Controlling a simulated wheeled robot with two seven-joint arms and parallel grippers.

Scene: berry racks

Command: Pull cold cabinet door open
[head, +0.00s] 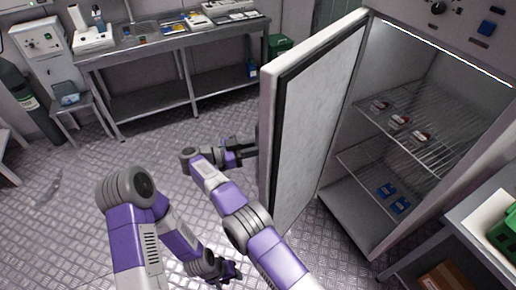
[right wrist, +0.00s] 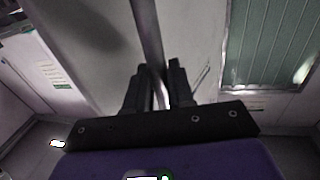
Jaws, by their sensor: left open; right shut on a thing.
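The cold cabinet (head: 345,205) stands at the right in the head view, with its interior in plain sight. Its white door (head: 318,105) is swung wide open, its dark-sealed inner face turned to the cabinet. My right gripper (head: 246,150) reaches to the door's outer side and is partly hidden behind the door edge. In the right wrist view, my right gripper (right wrist: 160,88) is shut around the upright metal door handle (right wrist: 148,35). My left gripper (head: 232,272) is open and empty, low over the floor, apart from the door.
Wire shelves (head: 430,130) inside hold several red-and-white packs (head: 400,121) and blue packs (head: 387,190). A steel bench (head: 165,42) stands along the back wall. A side table (head: 470,225) with a green crate (head: 505,232) is at the right. Floor left of the door is clear.

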